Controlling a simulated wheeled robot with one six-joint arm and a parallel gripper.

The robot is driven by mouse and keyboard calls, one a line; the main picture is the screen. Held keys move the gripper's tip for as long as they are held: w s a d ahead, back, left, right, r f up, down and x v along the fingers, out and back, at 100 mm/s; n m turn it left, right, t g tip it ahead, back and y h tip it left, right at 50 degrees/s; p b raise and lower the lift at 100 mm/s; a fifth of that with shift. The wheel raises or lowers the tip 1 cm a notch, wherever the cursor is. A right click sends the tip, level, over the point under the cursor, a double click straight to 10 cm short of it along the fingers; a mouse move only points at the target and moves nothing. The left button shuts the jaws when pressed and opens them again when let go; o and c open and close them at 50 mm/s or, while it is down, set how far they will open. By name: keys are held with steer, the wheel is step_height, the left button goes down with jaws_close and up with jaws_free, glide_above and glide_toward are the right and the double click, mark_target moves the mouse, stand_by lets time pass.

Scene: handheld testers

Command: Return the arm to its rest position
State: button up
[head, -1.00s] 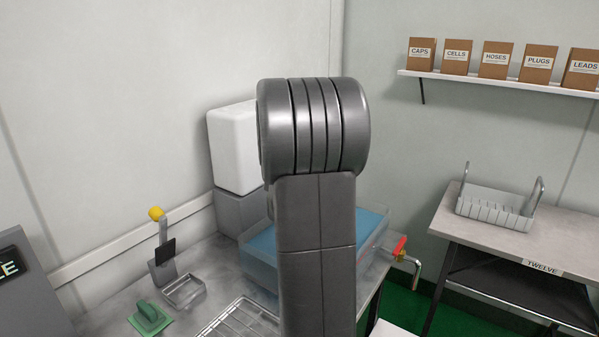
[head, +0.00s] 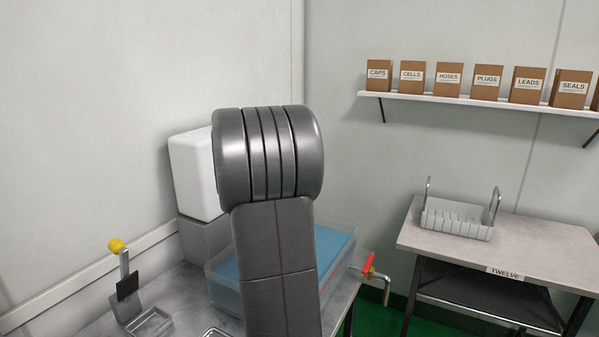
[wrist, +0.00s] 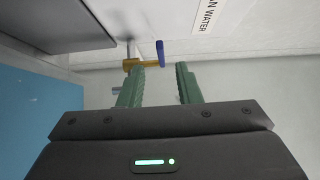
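My arm shows in the head view as a grey upright link with a ribbed rounded joint on top, in front of the bench. My gripper (wrist: 160,86) shows in the wrist view with two green ribbed fingers apart and nothing between them. It is outside the head view or hidden behind my arm. Beyond the fingertips in the wrist view is a brass tap with a blue handle (wrist: 160,52); I cannot tell its distance from them.
A clear tank of blue liquid (head: 335,250) stands behind my arm, with a red-handled tap (head: 369,265) at its right. A white container (head: 192,175) is at the left. A rack (head: 456,222) stands on the side table (head: 540,252). Labelled boxes line the shelf (head: 470,103).

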steer(key=x, duration=1)
steer(key=shift+w+p, duration=0.15)
steer(key=shift+p, duration=0.25)
